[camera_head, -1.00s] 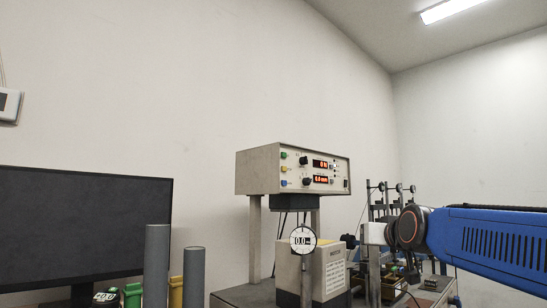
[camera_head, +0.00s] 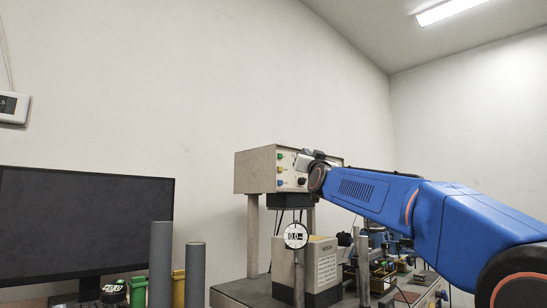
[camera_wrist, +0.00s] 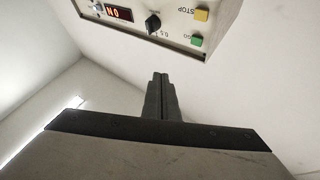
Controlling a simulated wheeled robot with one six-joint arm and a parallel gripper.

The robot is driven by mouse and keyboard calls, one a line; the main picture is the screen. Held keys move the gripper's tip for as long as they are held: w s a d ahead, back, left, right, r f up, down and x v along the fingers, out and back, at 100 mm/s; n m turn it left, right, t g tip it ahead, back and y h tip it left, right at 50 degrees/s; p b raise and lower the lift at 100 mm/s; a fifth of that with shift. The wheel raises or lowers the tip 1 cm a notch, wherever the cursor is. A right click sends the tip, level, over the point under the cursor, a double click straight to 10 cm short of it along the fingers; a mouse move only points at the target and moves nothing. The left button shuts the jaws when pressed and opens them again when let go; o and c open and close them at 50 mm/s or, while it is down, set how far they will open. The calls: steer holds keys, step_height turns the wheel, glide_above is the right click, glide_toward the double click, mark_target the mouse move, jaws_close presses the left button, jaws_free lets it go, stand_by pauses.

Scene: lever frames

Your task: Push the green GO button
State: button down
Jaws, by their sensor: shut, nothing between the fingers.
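The green GO button (camera_wrist: 197,41) is at the panel's lower right edge in the wrist view, just below the yellow STOP button (camera_wrist: 201,14). In the head view the green button (camera_head: 280,156) is the top one at the left of the box front. My gripper (camera_wrist: 160,77) is shut and empty. Its fingertips appear below and left of the green button in the wrist view, with a visible gap in the picture.
The control box (camera_head: 255,172) stands on posts above a bench. A black knob (camera_wrist: 153,22) and a red display (camera_wrist: 118,12) are beside the buttons. A dial gauge (camera_head: 295,236) stands below. A dark monitor (camera_head: 85,225) and grey cylinders (camera_head: 161,265) are at left.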

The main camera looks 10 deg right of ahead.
steer(key=shift+w+a+r, duration=0.1)
steer(key=shift+a, duration=0.05)
glide_toward(283, 152)
steer(key=shift+w+d+r, duration=0.25)
steer(key=shift+w+r, duration=0.25)
steer(key=shift+w, duration=0.1)
steer(key=shift+w+d+r, duration=0.25)
steer(key=shift+w+r, duration=0.25)
steer(key=shift+w, duration=0.1)
steer(key=shift+w+a, duration=0.1)
steer(key=shift+w, duration=0.05)
stand_by(1.7)
steer(key=shift+w+a, duration=0.15)
steer(key=shift+w, duration=0.05)
steer(key=shift+w+a, duration=0.2)
steer(key=shift+w, duration=0.1)
stand_by(0.9)
steer(key=shift+s, duration=0.1)
steer(key=shift+s+d, duration=0.45)
steer(key=shift+s, duration=0.1)
stand_by(0.4)
